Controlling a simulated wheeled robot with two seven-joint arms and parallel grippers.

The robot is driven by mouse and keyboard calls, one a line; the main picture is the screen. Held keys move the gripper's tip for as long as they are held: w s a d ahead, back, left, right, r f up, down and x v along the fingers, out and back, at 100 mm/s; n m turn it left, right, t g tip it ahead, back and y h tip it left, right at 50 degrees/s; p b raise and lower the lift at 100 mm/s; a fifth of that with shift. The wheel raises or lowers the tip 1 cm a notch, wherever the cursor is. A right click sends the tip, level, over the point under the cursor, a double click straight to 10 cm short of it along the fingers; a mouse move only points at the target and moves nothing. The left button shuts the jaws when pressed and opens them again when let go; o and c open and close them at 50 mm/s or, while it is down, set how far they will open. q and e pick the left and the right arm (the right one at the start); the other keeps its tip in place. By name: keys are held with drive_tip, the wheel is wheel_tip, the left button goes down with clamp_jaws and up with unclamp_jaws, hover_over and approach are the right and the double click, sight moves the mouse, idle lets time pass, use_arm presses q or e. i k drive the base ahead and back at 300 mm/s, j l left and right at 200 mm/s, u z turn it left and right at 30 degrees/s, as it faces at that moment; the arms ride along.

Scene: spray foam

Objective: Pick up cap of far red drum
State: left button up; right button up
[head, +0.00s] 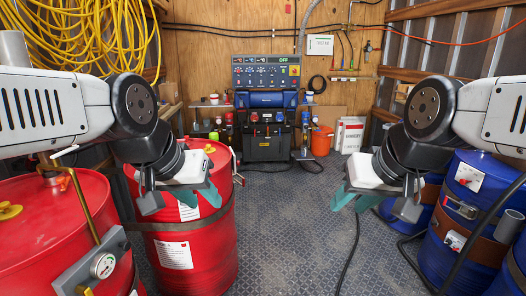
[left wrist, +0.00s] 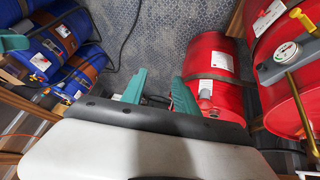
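The far red drum (head: 185,250) stands upright left of centre, behind the near red drum (head: 50,235). Its small yellow cap (head: 209,149) shows on its top, just beyond my left gripper (head: 202,196). That gripper hangs in front of the drum's upper part, and its teal fingers are apart and empty. In the left wrist view the far red drum (left wrist: 212,60) lies beyond the right finger of the left gripper (left wrist: 158,92); I cannot make out its cap there. My right gripper (head: 356,200) is open and empty over the floor on the right.
The near drum has a yellow cap (head: 9,211), and a gauge (head: 103,265) and brass rod are beside it. Blue drums (head: 445,245) with straps and hoses stand at right. A machine (head: 266,110) stands at the back. The middle floor (head: 275,225) is mostly clear, with a black cable.

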sight(209, 150)
drive_tip(key=i+u, duration=0.1)
drive_tip(key=i, duration=0.5)
drive_tip(key=i+l+u, duration=0.15)
drive_tip(key=i, duration=0.45)
drive_tip(key=i+l+u, duration=0.1)
drive_tip(key=i, duration=0.55)
drive_tip(key=i+l+u, duration=0.45)
drive_tip(key=i+u, duration=0.15)
drive_tip(key=i, duration=0.1)
